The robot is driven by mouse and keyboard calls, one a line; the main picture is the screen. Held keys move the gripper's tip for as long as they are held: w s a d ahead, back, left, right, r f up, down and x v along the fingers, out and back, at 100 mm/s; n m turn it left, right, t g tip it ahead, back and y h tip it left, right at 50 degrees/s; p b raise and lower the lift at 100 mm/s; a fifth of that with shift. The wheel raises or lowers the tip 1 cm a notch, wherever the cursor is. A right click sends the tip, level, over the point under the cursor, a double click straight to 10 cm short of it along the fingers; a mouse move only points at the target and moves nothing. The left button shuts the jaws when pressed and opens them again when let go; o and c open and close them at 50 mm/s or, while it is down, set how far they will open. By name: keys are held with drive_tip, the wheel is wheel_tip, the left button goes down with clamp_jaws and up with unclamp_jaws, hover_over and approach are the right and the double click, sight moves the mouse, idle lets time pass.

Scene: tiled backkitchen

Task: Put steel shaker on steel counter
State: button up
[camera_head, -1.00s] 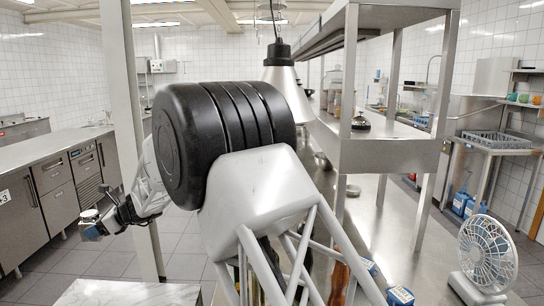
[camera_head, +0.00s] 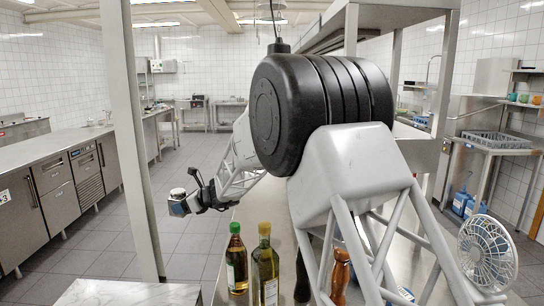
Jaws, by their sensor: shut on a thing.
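My gripper (camera_head: 183,207) is at the end of my arm, left of the middle, small in the picture. It is shut on a small shiny steel piece (camera_head: 178,193), which appears to be the steel shaker; its lower part is hard to tell from the fingers. It is held in the air in front of the tiled floor, left of the central steel counter (camera_head: 287,226). My arm hides much of that counter. Its near left part shows, with bottles standing on it.
A wooden mill (camera_head: 340,277) and a white fan (camera_head: 486,252) are to the right. A post (camera_head: 138,150) rises at left. A long cabinet counter (camera_head: 55,150) runs along the left.

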drive_tip(key=w+d+m+t+h, duration=0.2)
drive_tip(key=w+d+m+t, duration=0.1)
drive_tip(key=d, duration=1.5)
drive_tip(key=w+d+m+t+h, duration=0.1)
drive_tip(key=w+d+m+t, duration=0.2)
drive_tip(key=d, duration=1.4)
wheel_tip(320, 180, down, 5)
drive_tip(key=shift+d+f, duration=0.15)
drive_tip(key=shift+f, duration=3.15)
drive_tip(key=shift+f, duration=1.85)
drive_tip(key=shift+f, duration=0.1)
